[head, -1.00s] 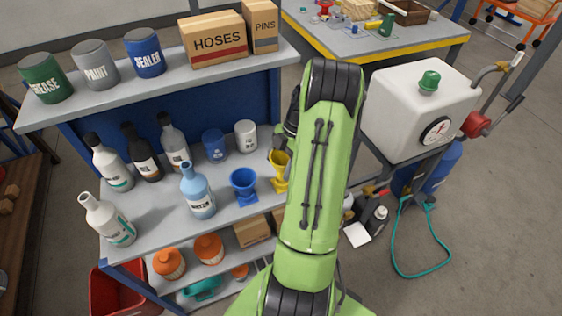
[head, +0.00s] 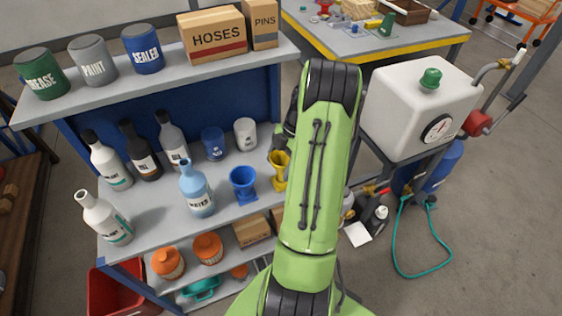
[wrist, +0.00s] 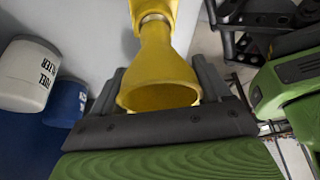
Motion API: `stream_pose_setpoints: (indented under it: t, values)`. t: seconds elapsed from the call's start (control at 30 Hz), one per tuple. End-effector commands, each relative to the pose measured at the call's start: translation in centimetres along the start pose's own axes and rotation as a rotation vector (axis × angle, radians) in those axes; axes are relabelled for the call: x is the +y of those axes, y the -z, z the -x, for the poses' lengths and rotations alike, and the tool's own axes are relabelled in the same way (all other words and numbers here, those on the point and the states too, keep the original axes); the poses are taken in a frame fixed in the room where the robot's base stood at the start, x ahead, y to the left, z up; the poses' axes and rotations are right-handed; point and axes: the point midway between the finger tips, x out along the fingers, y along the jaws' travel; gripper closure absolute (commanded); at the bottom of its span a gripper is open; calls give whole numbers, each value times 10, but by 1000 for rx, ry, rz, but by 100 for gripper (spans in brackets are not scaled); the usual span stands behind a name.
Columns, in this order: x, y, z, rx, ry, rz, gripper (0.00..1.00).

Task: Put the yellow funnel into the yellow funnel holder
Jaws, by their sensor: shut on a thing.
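The yellow funnel (head: 279,172) is at the right end of the middle shelf, beside a similar blue piece. It is flared at top and bottom with a narrow middle. My gripper (head: 280,148) is at its top, partly hidden by my arm. In the wrist view the funnel (wrist: 160,70) lies between my dark fingers (wrist: 162,95), its round open end towards the camera and a metal ring at its neck. My gripper is shut on it. I cannot tell whether it touches the shelf. I cannot make out a separate yellow holder for certain.
The blue funnel-shaped piece (head: 243,185) and a white jar (head: 245,134) stand close by on the shelf (head: 225,222). Bottles stand further left. The upper shelf (head: 170,80) overhangs. A white tank (head: 408,112) is right of my arm, and a workbench (head: 340,45) stands behind.

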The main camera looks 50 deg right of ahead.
Motion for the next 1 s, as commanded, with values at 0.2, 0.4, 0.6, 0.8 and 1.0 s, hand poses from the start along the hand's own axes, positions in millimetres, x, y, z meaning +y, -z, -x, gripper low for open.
stream_pose_setpoints:
  t: [0.2,0.4,0.6,0.8,1.0]
  values:
    - [0,-2,-5,0,0,0,60]
    - [0,-3,-9,0,0,1,60]
    - [0,-5,-12,0,0,0,60]
    - [0,-7,-16,0,0,0,60]
    - [0,-8,-20,0,0,0,60]
